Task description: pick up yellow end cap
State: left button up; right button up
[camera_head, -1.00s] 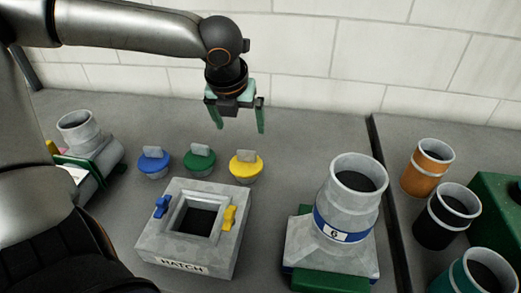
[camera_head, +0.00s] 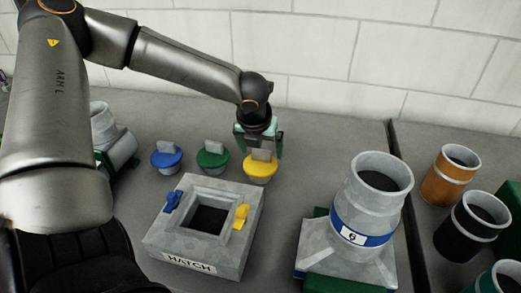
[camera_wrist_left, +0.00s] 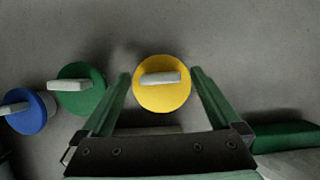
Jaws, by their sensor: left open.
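The yellow end cap (camera_head: 260,171) stands on the bench at the right end of a row of caps, with a grey grip tab on top. My left gripper (camera_head: 260,152) points down over it, its fingers around the tab's height in the head view. In the left wrist view the yellow end cap (camera_wrist_left: 162,92) lies between the two green fingers of the open left gripper (camera_wrist_left: 160,78). Gaps show between the fingers and the cap's rim. My right gripper is not in view.
A green cap (camera_head: 212,158) and a blue cap (camera_head: 167,158) stand to the left. The grey hatch block (camera_head: 163,236) is in front. A large grey duct piece marked 6 (camera_head: 367,205) stands to the right. Orange (camera_head: 447,182) and black (camera_head: 466,233) collars stand further right.

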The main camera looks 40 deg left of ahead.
pick_arm(q)
grip_shut()
dwell(0.8)
